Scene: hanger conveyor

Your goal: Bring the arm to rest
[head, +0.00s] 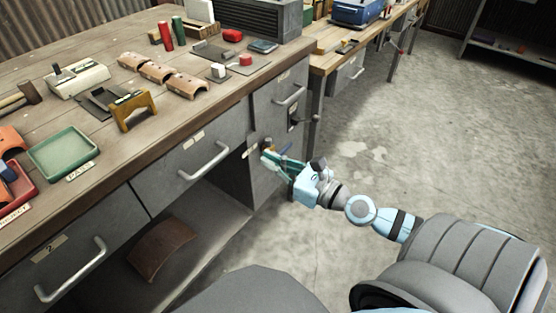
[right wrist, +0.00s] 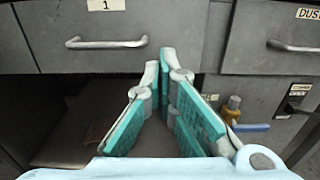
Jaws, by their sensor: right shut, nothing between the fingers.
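My right gripper (head: 270,158) reaches out from my right arm, low in front of the workbench's drawer fronts, below the tabletop. Its teal-padded fingers (right wrist: 160,70) are closed together at the tips and hold nothing. In the right wrist view they point at the drawer front labelled 1 (right wrist: 105,25). A gap to that drawer cannot be judged for certain. My left gripper is out of view.
The wooden workbench (head: 100,140) carries a green tray (head: 64,153), curved tiles and small blocks. Drawer handles (head: 204,161) jut out near my gripper. A brown curved piece (head: 162,248) lies in the open space below. The concrete floor (head: 390,130) at right is clear.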

